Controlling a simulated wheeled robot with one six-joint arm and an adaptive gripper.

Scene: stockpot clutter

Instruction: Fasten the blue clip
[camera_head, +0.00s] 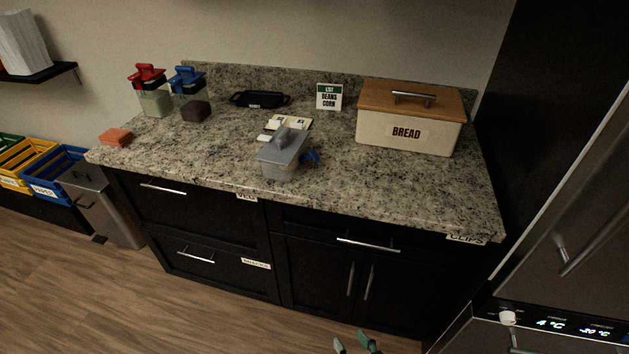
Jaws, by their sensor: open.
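A small grey lidded box (280,160) stands in the middle of the counter. A blue clip (311,157) sticks out at its right side, low by the counter. I cannot tell whether it is attached to the box or lies beside it. My gripper (353,344) shows only as two greenish fingertips at the bottom edge. They are apart with nothing between them, in front of the cabinets and well away from the clip.
A bread box (408,133) stands at the right, near a tall steel fridge (570,200). A beans and corn sign (329,97), a black tray (260,100), papers (288,123), a dark block (195,111) and orange pads (116,137) are on the counter (400,185). Its front right is clear.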

